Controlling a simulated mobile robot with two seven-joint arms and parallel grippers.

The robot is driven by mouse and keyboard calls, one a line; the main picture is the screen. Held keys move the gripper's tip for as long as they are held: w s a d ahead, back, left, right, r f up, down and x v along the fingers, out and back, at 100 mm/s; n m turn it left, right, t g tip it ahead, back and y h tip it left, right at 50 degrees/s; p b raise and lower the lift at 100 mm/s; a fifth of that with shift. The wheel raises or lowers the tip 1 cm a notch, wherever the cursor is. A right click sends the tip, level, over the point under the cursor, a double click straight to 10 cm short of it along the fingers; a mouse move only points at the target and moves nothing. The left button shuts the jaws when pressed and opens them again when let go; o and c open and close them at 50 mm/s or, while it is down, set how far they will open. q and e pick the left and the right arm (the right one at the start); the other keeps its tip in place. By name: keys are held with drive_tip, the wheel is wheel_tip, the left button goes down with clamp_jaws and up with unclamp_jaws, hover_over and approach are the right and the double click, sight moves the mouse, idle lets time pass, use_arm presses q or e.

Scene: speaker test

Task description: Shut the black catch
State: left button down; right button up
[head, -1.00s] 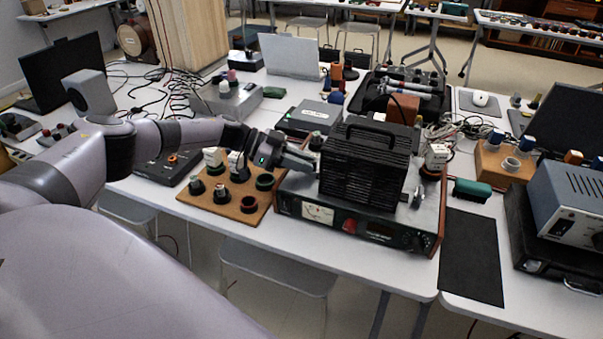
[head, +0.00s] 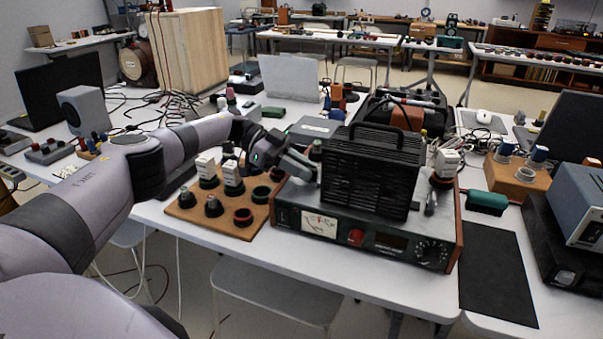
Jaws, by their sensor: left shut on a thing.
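A black ribbed box (head: 371,178) with a top handle (head: 383,131) stands upright on an instrument (head: 372,237) with a dial and knobs. My left gripper (head: 306,167) is at the box's left side, with its fingers pointing right. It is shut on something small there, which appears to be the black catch. The catch itself is hidden by the fingers or too small to make out. A small grey fitting (head: 431,203) shows at the box's right side. My right gripper is not in view.
A wooden board (head: 225,217) with several plugs and sockets lies left of the instrument. A white-topped plug (head: 446,165) stands at its right. A grey case (head: 315,130) is behind the gripper.

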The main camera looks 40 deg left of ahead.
sight(302, 181)
use_arm(q)
drive_tip(key=shift+d, duration=0.1)
drive_tip(key=c, duration=1.2)
unclamp_jaws()
drive_tip(key=shift+r, duration=0.15)
drive_tip(key=shift+r, duration=0.35)
wheel_tip(302, 181, up, 19)
drive_tip(key=p, duration=0.3)
